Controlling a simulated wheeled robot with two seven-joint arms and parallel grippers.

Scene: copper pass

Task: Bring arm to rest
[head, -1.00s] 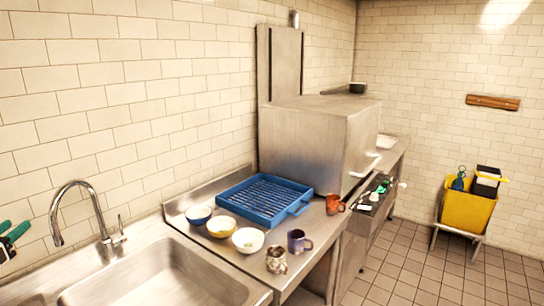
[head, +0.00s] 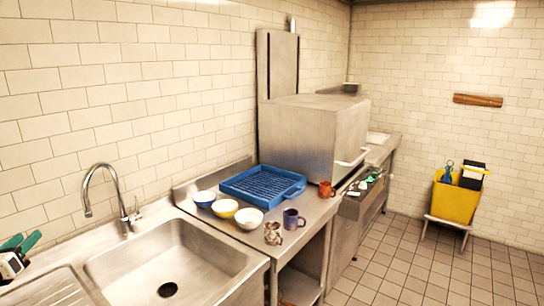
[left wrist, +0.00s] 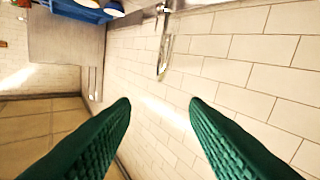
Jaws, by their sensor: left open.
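My left gripper (head: 24,242) shows at the far left edge of the head view, its green fingers beside the tiled wall and left of the tap. In the left wrist view its two green ribbed fingers (left wrist: 160,102) stand wide apart with nothing between them. Tiled wall lies behind that gap, and the metal tap (left wrist: 164,50) shows above it. My right gripper is in neither view.
A steel sink (head: 205,235) with a curved tap (head: 108,190) is in front. Beyond it are a blue rack (head: 290,194), bowls, mugs and a steel machine (head: 310,135).

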